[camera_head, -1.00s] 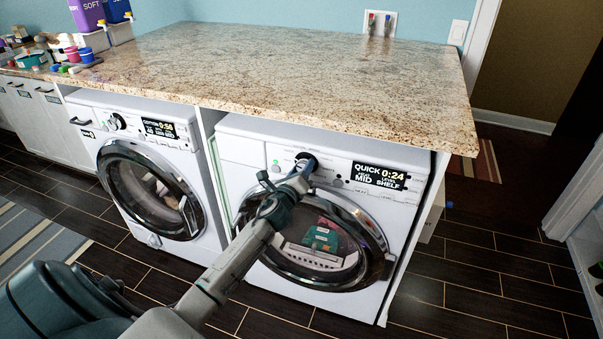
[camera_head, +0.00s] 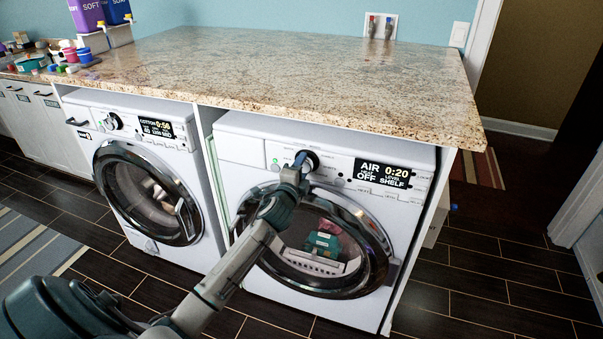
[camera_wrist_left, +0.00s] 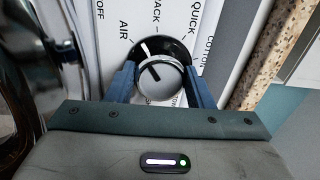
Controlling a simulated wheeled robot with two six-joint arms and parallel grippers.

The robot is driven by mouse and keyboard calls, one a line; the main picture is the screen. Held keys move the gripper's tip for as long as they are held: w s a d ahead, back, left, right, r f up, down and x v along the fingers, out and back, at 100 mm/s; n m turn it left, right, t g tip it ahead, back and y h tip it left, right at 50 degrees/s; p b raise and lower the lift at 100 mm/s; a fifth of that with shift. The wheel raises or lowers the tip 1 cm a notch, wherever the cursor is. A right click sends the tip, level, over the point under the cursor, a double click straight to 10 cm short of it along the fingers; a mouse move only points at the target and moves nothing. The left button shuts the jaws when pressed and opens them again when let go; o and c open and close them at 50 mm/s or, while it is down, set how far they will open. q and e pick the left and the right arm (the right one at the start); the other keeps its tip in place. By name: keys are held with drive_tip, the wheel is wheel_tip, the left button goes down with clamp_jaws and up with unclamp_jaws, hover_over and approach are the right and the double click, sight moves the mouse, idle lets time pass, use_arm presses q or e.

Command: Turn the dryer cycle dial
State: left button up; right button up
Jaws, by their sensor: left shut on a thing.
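The dryer (camera_head: 322,135) is the white front-loader on the right under the counter. Its display (camera_head: 382,173) reads AIR 0:20, heat OFF, level SHELF. The cycle dial (camera_head: 310,160) is a silver knob in a black ring, left of the display, partly hidden by my gripper. In the left wrist view the dial (camera_wrist_left: 160,80) sits between my blue fingers, its dark pointer line toward AIR. My left gripper (camera_head: 303,163) is shut on the dial. My right gripper is not in view.
The dryer's round door (camera_head: 375,235) is below the dial, with a teal item visible through its glass. A washer (camera_head: 125,180) stands to the left. The granite counter (camera_head: 300,70) overhangs both machines. Dark tiled floor (camera_head: 490,270) is clear at right.

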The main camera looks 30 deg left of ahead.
use_arm(q)
drive_tip(key=n+b, duration=0.1)
drive_tip(key=n, duration=0.2)
drive_tip(key=shift+f, duration=0.1)
idle(0.3)
drive_tip(key=o, duration=1)
drive_tip(key=shift+c, duration=0.2)
